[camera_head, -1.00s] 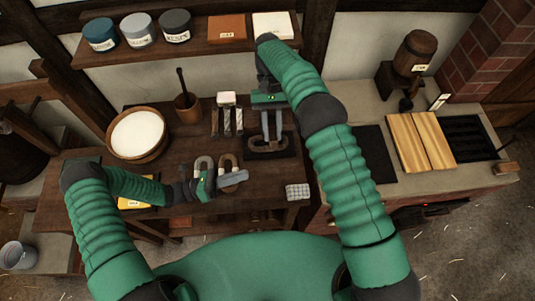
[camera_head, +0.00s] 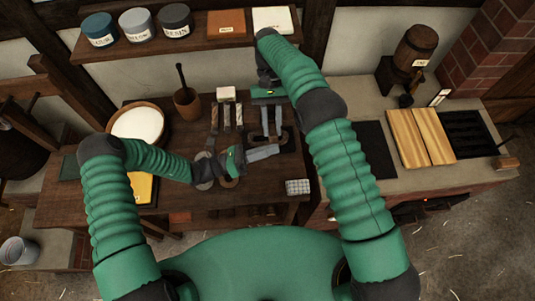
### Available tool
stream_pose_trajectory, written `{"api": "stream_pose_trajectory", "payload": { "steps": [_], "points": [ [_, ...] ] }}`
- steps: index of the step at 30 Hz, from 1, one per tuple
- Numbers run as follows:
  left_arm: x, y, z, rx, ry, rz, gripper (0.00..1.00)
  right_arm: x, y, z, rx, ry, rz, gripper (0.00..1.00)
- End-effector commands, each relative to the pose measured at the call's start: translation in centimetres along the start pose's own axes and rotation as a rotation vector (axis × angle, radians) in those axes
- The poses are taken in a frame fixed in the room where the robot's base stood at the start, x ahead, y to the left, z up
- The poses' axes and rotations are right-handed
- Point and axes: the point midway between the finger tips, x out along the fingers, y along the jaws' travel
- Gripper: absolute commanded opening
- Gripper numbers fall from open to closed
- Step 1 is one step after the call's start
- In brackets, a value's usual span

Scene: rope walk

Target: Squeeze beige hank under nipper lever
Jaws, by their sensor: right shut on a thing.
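My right gripper (camera_head: 271,135) points down at the dark nipper (camera_head: 284,146) at the right of the wooden bench. Its grey fingers are closed on a dark part there, which looks like the nipper lever; the grip itself is small and unclear. My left gripper (camera_head: 277,151) reaches in from the left, its fingers just in front of the nipper; their gap cannot be made out. I cannot tell whether any hank is under the lever.
Several short strands (camera_head: 226,116) lie behind my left gripper beside a pale block (camera_head: 226,94). A bowl of white stuff (camera_head: 136,121) and a mortar (camera_head: 187,102) stand at the left. A small white grid block (camera_head: 298,187) sits at the bench's front right.

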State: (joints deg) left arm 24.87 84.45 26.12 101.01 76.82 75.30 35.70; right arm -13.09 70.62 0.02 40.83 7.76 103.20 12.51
Motion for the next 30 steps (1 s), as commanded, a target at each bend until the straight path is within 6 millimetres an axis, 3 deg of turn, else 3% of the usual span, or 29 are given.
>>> {"api": "stream_pose_trajectory", "payload": {
  "steps": [7,14,21,22,26,30],
  "points": [
    [0.0,0.0,0.1,0.0,0.0,0.0,0.0,-0.1,0.0,-0.1,0.0,0.007,-0.001,0.0],
    [0.6,-0.2,2.6,0.002,-0.007,-0.003,0.0,0.0,0.0,-0.1,0.0,0.004,-0.001,0.0],
    [0.7,-0.1,3.0,0.005,-0.012,-0.003,0.0,0.4,-0.1,-0.1,0.0,-0.005,0.001,0.0],
    [0.7,-0.1,3.0,0.005,-0.012,-0.002,0.0,0.4,-0.1,0.0,0.0,-0.006,0.001,0.27],
    [0.6,-0.1,2.9,0.006,-0.01,-0.001,0.0,0.4,-0.1,0.0,0.0,-0.007,0.001,0.44],
    [0.6,-0.2,2.8,0.003,-0.007,-0.001,0.0,0.2,0.0,0.0,0.0,-0.003,0.001,0.45]
  ]
}}
